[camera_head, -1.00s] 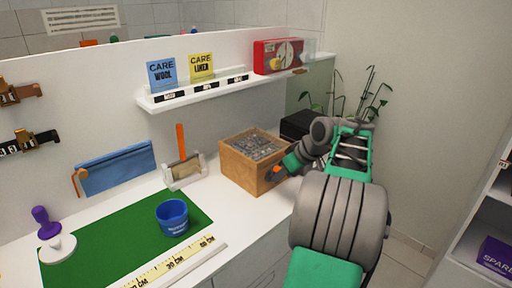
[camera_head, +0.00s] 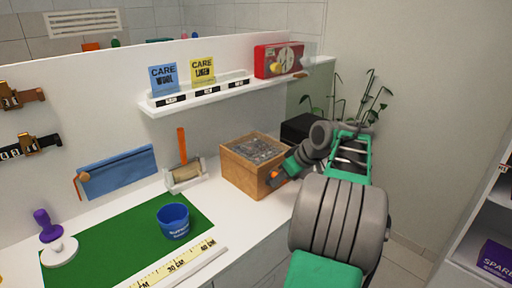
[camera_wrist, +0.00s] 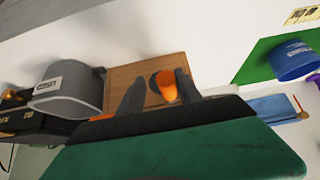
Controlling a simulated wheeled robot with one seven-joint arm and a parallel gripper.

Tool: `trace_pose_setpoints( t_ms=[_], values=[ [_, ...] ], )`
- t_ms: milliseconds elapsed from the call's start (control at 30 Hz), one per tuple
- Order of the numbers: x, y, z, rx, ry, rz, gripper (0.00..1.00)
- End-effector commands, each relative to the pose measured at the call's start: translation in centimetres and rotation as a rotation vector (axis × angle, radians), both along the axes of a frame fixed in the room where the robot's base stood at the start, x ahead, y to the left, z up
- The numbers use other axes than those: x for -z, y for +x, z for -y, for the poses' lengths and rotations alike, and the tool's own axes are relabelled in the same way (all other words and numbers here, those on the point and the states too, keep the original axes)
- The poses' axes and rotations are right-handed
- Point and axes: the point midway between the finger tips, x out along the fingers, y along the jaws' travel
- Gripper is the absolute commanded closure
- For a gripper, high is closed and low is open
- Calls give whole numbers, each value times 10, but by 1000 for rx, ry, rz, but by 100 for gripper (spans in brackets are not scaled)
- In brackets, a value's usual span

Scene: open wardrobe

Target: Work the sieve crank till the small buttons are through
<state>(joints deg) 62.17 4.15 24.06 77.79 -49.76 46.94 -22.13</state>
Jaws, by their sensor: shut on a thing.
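The sieve is a wooden box (camera_head: 238,172) on the white counter, with a grey layer of small pieces in its top. Single buttons are too small to tell apart. An orange crank knob (camera_head: 274,175) is at the box's right side. My gripper (camera_head: 279,172) is at that side, with my arm reaching in from the right. In the wrist view the orange knob (camera_wrist: 166,85) is between the two dark fingers of my gripper (camera_wrist: 160,88), in front of the box's wooden face (camera_wrist: 125,78). The gripper is shut on the knob. The crank arm behind it is hidden.
A blue tub (camera_head: 173,221) stands on the green mat (camera_head: 120,235), left of the box. A roll holder (camera_head: 186,175) with an orange stick is beside the box. A black box (camera_head: 300,127) and plant stand behind my arm. A ruler (camera_head: 180,265) lies along the front.

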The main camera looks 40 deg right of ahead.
Motion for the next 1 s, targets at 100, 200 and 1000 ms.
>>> trace_pose_setpoints(
  t_ms=[100, 200, 1000],
  values=[
    [0, 0, 15, 8, 6, -5, 73],
    [2, 0, 20, 6, 5, -4, 75],
    [4, -3, -31, 0, 5, -3, 75]
  ],
)
